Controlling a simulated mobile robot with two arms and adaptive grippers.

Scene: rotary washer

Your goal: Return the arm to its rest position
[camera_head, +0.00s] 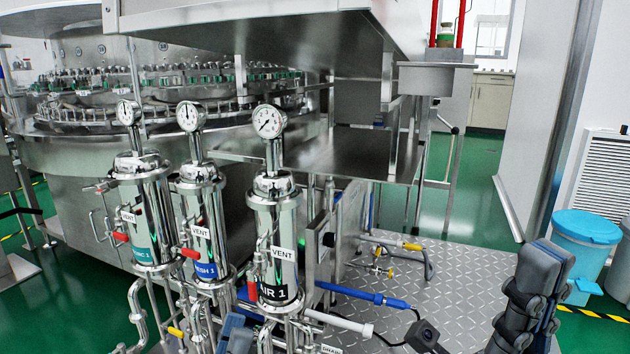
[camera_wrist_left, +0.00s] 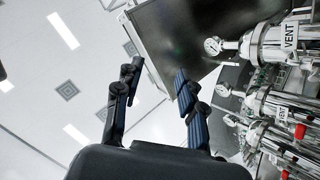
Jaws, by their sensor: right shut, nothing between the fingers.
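My left gripper (camera_wrist_left: 158,82) is open in the left wrist view, its two dark fingers apart with nothing between them. The ceiling and a dark panel show beyond it. In the head view only a small blue-grey part of the left gripper (camera_head: 233,335) shows at the bottom edge, beside the pipes of the filter housings. My right gripper (camera_head: 548,262) points up at the lower right of the head view. Its fingers are together and hold nothing. Most of both arms lies out of view.
Three steel filter housings with gauges, one labelled AIR 1 (camera_head: 275,230), stand left of centre before the rotary washer (camera_head: 90,150). A blue bin (camera_head: 587,240) stands behind the right gripper. The tread-plate platform (camera_head: 470,285) has bare room; a blue-handled hose lies on it.

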